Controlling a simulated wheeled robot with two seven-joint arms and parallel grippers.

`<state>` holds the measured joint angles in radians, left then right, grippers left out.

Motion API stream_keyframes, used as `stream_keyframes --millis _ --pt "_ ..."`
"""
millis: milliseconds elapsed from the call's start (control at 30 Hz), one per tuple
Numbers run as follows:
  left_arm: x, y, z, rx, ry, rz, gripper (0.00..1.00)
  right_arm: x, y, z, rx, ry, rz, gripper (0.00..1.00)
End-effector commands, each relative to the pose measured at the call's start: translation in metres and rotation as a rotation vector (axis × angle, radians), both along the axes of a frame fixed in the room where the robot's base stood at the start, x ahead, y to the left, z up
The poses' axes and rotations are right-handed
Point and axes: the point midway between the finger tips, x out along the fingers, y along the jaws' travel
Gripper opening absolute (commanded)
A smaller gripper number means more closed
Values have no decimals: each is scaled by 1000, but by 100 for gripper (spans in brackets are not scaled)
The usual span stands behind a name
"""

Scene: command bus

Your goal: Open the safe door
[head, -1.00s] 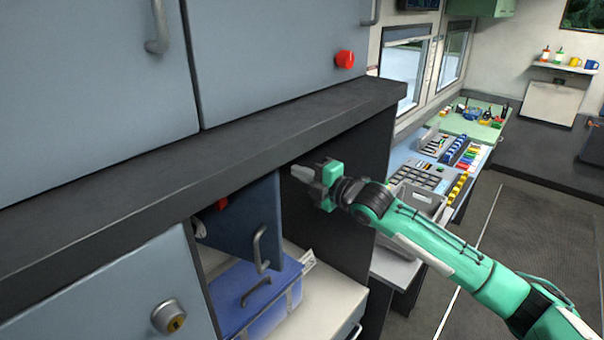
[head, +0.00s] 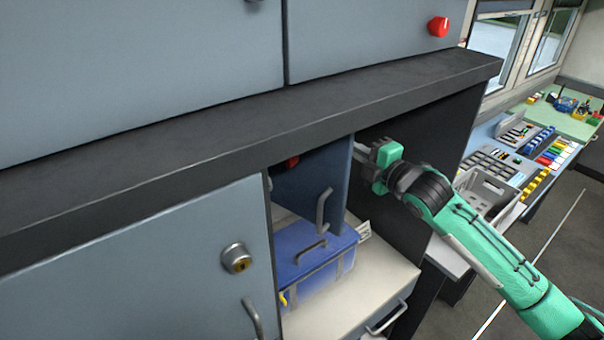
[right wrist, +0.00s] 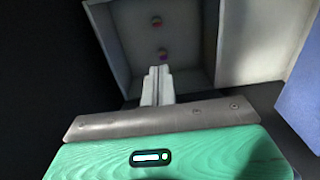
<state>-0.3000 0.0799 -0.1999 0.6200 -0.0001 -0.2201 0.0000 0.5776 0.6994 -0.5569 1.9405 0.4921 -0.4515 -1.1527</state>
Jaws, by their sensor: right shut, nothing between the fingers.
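A dark blue door (head: 314,182) with a grey handle (head: 323,208) stands partly open under the dark counter; I take it as the safe door. My right gripper (head: 362,150) is just right of the door's outer edge, fingers pointing left toward it. I cannot tell whether they touch. In the right wrist view its fingers (right wrist: 158,86) are together and empty, in front of an open grey compartment (right wrist: 195,55) with two small round coloured things on its back wall. My left gripper is not in view.
A blue case (head: 308,258) sits below the door on a light surface (head: 370,295). A locked grey-blue cabinet door (head: 130,270) is at left. The counter edge (head: 230,130) hangs just above. A black panel (head: 445,140) stands behind the gripper.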

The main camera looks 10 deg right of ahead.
Motion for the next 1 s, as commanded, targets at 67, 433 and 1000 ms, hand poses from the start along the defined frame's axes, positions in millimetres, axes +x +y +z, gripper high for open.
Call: stream_keyframes --millis 67,433,1000 --pt "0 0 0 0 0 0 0 -3 5 0 1 -2 0 0" --pt "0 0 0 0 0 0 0 -16 28 0 1 0 1 0" --pt "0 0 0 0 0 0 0 -36 62 0 1 0 0 0"
